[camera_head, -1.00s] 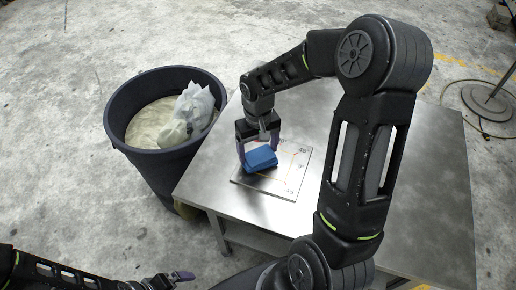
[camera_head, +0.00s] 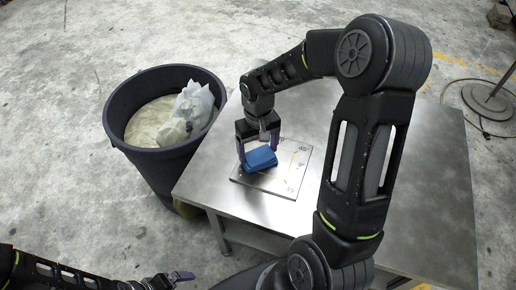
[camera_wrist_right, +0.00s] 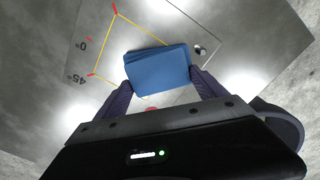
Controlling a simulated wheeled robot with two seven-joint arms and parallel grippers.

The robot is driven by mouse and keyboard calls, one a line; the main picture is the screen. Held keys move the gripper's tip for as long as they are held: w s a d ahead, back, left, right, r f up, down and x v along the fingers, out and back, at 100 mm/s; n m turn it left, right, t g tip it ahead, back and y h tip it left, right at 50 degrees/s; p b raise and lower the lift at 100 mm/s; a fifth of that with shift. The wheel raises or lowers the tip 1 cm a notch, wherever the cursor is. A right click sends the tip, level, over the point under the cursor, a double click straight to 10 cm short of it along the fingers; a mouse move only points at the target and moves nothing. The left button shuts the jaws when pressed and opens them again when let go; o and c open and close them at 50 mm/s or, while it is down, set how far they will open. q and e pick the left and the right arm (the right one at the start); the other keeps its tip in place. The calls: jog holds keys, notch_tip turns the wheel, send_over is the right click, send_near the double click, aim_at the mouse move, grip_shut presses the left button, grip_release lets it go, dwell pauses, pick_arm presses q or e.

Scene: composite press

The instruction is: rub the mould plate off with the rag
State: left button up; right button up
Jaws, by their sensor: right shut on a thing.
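The mould plate (camera_head: 284,186) is a thin grey square lying on the metal table, with angle numbers and red and yellow marks. The blue folded rag (camera_head: 261,158) rests on its left part. My right gripper (camera_head: 257,150) is shut on the rag from above. In the right wrist view, the rag (camera_wrist_right: 158,69) sits between the two fingertips (camera_wrist_right: 163,88), and the mould plate (camera_wrist_right: 104,50) shows its yellow lines beside it. A small dark round spot (camera_wrist_right: 200,50) lies right of the rag. My left gripper (camera_head: 180,276) is low at the left; its opening is unclear.
The metal table (camera_head: 420,170) has free room right of the plate. A dark round bin (camera_head: 150,158) with pale contents and a white plastic bag (camera_head: 195,102) stands against its left side. A round metal stand base (camera_head: 487,100) with a cable lies on the floor at right.

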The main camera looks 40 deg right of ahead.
aim_at(271, 156)
jog(key=shift+f, duration=0.15)
jog(key=shift+s, duration=0.1)
jog(key=shift+s+d, duration=0.5)
jog(key=shift+s, duration=0.2)
jog(key=shift+s+d, duration=0.1)
jog(key=shift+d, duration=0.05)
jog(key=shift+s+d, duration=0.45)
jog(key=shift+s, duration=0.3)
jog(key=shift+w+a+f, duration=0.1)
jog(key=shift+w+a, duration=0.5)
jog(key=shift+w, duration=0.2)
